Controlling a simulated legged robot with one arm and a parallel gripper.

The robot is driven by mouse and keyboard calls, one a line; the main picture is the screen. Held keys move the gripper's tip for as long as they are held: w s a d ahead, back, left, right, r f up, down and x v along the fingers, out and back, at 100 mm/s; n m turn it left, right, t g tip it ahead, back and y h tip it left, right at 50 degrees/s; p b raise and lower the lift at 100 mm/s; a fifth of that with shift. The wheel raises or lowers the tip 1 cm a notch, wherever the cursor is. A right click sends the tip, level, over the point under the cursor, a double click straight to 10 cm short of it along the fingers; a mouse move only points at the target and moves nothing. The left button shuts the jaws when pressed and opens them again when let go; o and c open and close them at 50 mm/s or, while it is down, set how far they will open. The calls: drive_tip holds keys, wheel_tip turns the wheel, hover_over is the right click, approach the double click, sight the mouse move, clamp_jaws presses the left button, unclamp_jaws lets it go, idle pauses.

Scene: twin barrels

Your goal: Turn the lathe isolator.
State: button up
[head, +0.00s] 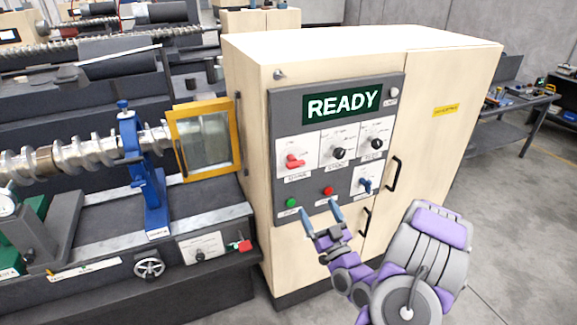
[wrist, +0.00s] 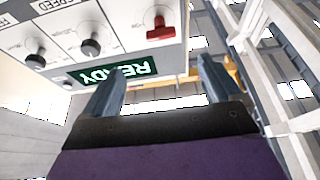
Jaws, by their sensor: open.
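The control panel (head: 284,110) is dark grey on the front of a pale cabinet and shows a lit green READY screen (head: 341,104). It carries a red rotary handle (head: 293,161), two black knobs (head: 338,153) and a blue handle (head: 365,185). My gripper (head: 321,212) is open and empty in front of the panel's lower edge, below the red button. The wrist view shows the panel upside down, with the red handle (wrist: 160,28) beyond the fingers.
A green button (head: 292,202) and a red button (head: 327,191) sit low on the panel. Black door handles (head: 394,172) stick out at right. A lathe (head: 90,158) with a yellow-framed guard (head: 204,138) stands at left. Another red handle (head: 240,246) is on its bed.

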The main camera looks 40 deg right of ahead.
drive_tip(key=b, duration=0.7)
approach(296, 162)
drive_tip(key=x, duration=0.9)
drive_tip(key=shift+w+d+f+p, duration=0.15)
drive_tip(key=shift+w+f+p, duration=0.05)
drive_tip(key=shift+w+p, duration=0.25)
drive_tip(key=c, duration=1)
drive_tip(key=shift+o, duration=0.2)
